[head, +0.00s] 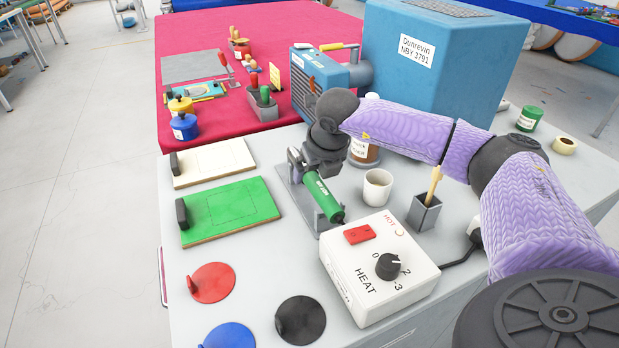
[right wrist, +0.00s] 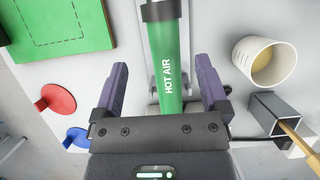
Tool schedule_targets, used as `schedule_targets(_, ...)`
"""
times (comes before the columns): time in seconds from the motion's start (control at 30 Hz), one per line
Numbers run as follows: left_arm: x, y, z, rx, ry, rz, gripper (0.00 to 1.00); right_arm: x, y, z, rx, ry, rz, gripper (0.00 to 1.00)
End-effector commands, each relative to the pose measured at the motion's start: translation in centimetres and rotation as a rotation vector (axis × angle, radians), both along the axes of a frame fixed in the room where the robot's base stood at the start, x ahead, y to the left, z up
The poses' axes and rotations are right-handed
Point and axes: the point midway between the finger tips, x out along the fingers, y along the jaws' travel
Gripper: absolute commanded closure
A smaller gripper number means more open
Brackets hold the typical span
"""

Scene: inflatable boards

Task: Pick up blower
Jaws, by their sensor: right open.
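The blower is a green cylinder (head: 321,196) marked HOT AIR, resting on a grey metal stand (head: 290,187) on the grey worktop. It also shows in the right wrist view (right wrist: 168,62), running up the middle of the picture. My left gripper is not in view.
A white heat control box (head: 378,268) stands in front of the blower. A white cup (head: 377,187) and a grey holder with a brush (head: 424,212) stand to its right. A green board (head: 228,210) and red, blue and black discs (head: 301,320) lie to its left and front.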

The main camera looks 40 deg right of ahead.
Motion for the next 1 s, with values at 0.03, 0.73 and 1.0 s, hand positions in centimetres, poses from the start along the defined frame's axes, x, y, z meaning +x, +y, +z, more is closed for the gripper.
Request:
schedule_targets(0.03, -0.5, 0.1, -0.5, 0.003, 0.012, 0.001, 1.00, 0.2, -0.1, -1.0, 0.001, 0.002, -0.001, 0.06)
schedule_targets(0.73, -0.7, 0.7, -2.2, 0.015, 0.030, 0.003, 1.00, 1.7, -1.1, -5.1, 0.003, -0.001, 0.001, 0.50)
schedule_targets(1.0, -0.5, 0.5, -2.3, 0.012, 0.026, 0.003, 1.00, 1.7, -1.1, -5.1, 0.003, -0.001, 0.001, 1.00)
